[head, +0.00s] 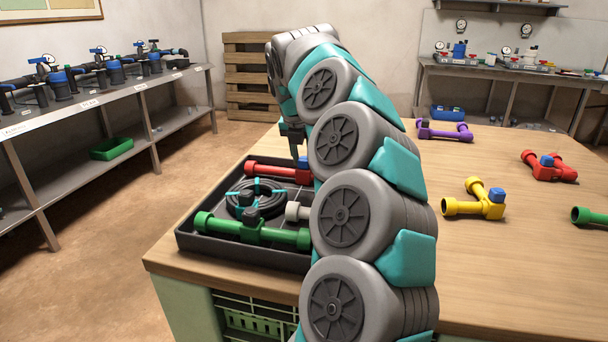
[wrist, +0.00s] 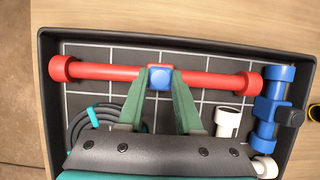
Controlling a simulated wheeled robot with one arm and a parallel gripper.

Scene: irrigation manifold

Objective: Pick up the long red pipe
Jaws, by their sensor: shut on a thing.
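The long red pipe (wrist: 110,73) has a flared collar at each end and a blue valve cap (wrist: 160,78) at its middle. It lies across the far part of the black tray (wrist: 45,100); in the head view its left part (head: 270,170) shows inside the tray. My gripper (wrist: 160,74) is shut on the middle of the red pipe, one green finger on each side of the blue cap. In the head view my arm hides the pipe's right part and most of the gripper. I cannot tell whether the pipe touches the tray floor.
The tray also holds a coiled black hose (head: 262,200), a green pipe (head: 225,227), a white pipe (wrist: 228,122) and a blue pipe (wrist: 268,112). Yellow (head: 475,203), red (head: 550,165) and purple (head: 445,132) fittings lie apart on the wooden table (head: 520,270).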

